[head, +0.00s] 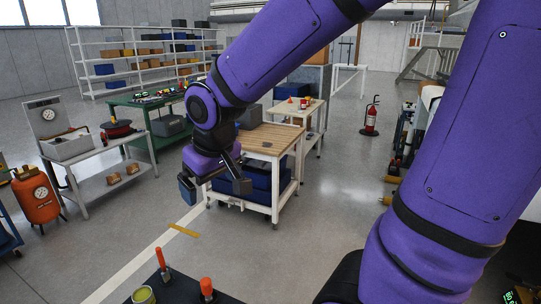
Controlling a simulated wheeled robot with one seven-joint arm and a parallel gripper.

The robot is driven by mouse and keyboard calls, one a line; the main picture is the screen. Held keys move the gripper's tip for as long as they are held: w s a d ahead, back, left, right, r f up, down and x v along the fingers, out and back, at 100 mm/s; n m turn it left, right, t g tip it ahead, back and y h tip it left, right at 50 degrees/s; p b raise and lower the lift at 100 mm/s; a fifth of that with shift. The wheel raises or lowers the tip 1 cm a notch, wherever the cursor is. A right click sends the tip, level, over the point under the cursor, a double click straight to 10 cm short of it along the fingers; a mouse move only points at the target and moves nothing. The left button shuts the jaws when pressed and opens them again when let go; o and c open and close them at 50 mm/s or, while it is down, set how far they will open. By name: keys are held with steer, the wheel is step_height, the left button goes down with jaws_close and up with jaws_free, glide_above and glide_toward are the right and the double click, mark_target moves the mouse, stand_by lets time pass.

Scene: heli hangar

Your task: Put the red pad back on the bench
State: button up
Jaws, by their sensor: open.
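My gripper (214,188) hangs at the end of my purple arm near the centre-left, fingers pointing down and apart, with nothing seen between them. It appears in front of the left side of a white-framed bench with a wooden top (272,139). The bare part of that top shows nothing lying on it. I cannot pick out a red pad for certain. A dark and red rounded item (118,128) sits on a grey bench (108,160) at the left, too small to identify. My arm hides much of the right side.
A green bench (150,104) holds small items behind. Blue bins (262,180) sit under the wooden-topped bench. An orange tank (36,198) stands at left and a red extinguisher (371,117) at right. A dark surface with orange-handled items (207,287) is close below.

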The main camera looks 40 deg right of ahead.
steer(key=s+d+r+m+t, duration=0.1)
steer(key=s+d+r, duration=0.3)
steer(key=s+r, duration=0.4)
steer(key=s, duration=0.4)
steer(key=shift+s+d+r+t, duration=0.2)
steer(key=shift+s+r+t, duration=0.1)
steer(key=shift+s, duration=0.05)
